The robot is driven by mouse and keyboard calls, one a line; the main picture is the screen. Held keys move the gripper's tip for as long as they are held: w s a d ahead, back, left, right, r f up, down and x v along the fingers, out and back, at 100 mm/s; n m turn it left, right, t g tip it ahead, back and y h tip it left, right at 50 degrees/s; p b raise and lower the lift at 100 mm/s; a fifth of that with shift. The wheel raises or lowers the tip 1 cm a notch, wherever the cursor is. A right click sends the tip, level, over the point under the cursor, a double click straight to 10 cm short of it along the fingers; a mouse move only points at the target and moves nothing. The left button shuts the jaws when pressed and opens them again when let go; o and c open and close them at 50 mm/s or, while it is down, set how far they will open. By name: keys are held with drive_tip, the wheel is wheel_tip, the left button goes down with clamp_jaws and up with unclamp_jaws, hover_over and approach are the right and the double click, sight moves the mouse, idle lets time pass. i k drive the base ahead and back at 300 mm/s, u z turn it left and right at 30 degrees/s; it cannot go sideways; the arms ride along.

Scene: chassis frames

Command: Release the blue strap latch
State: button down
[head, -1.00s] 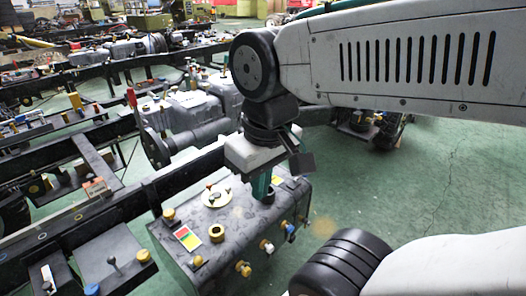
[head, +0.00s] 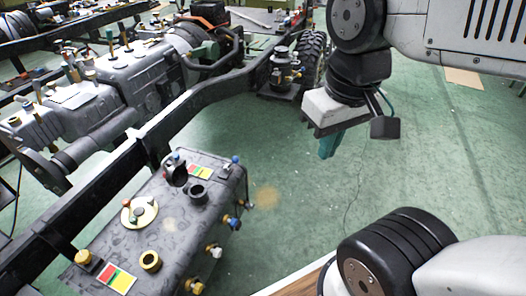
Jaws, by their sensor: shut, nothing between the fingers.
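A dark grey tank (head: 185,225) hangs beside the black chassis rail at lower left. Its right side carries a row of small fittings: a yellow one (head: 195,285), a white one (head: 215,250) and a blue one (head: 232,222). Another blue-tipped fitting (head: 235,160) stands on its top at the far right corner. I cannot tell for sure which blue part is the strap latch, or its position. My gripper (head: 328,150), with teal fingers, is shut and empty. It appears above the green floor to the right of the tank, apart from it.
The black chassis rail (head: 100,165) runs diagonally behind the tank. A grey gearbox and engine (head: 90,105) lie beyond it, and a tyre (head: 312,60) stands at the back. A brown-topped edge (head: 295,283) shows at the bottom. Green floor (head: 430,150) is clear at right.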

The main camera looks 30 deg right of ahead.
sight(235, 159)
drive_tip(key=u, duration=0.55)
drive_tip(key=k, duration=1.25)
drive_tip(key=z, duration=0.1)
drive_tip(key=i, duration=0.55)
drive_tip(key=z, duration=0.7)
drive_tip(key=i, duration=1)
drive_tip(key=u, duration=0.45)
